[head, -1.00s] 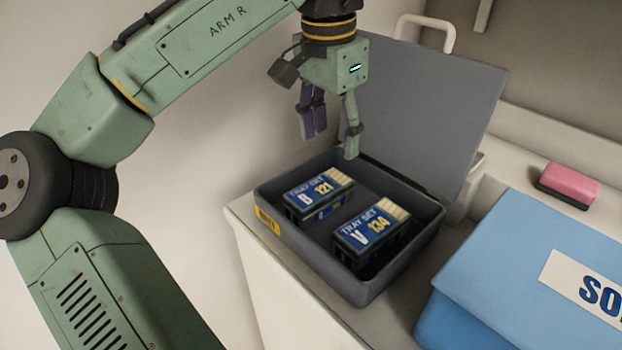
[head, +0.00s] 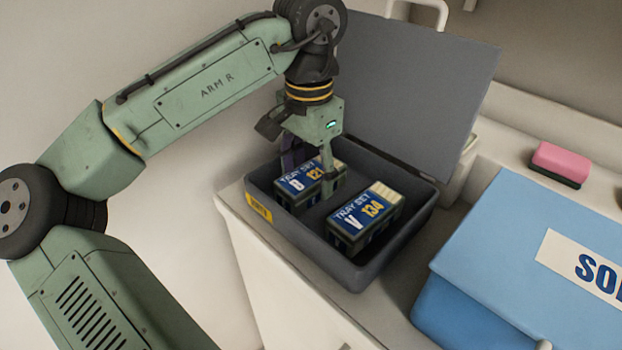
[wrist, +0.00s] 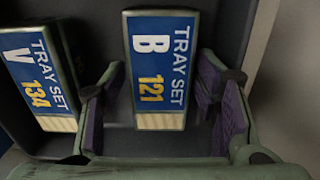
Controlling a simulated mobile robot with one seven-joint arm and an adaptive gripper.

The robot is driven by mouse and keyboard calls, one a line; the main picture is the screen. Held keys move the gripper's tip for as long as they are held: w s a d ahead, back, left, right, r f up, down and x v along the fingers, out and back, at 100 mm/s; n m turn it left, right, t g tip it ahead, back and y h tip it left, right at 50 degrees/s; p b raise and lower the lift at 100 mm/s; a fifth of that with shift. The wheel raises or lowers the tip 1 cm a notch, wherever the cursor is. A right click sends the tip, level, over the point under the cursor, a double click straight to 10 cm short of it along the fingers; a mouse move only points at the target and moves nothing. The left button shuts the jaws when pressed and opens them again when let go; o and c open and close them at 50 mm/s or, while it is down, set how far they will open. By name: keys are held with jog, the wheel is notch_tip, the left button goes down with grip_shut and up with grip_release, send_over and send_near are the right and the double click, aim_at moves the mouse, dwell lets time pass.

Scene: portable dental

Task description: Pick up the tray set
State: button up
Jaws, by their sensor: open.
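Two tray set boxes with blue labels lie in an open dark grey case (head: 272,232). The one marked B 121 (head: 299,184) is on the left, and the one marked V 134 (head: 352,226) is on the right. My gripper (head: 312,170) is open and lowered at the B 121 box. In the wrist view my purple-padded fingers (wrist: 165,105) stand on either side of the lower part of the B 121 box (wrist: 160,70), with gaps showing. The V 134 box (wrist: 38,75) is beyond the left finger.
The case's grey lid (head: 410,85) stands open behind my gripper. A blue box (head: 480,240) with a partly cut-off label is at the right on the counter. A pink and dark sponge-like block (head: 560,163) lies at the back right. The case walls rise around both boxes.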

jog(key=shift+f, duration=0.4)
jog(key=shift+c, duration=0.2)
jog(key=c, duration=1.1)
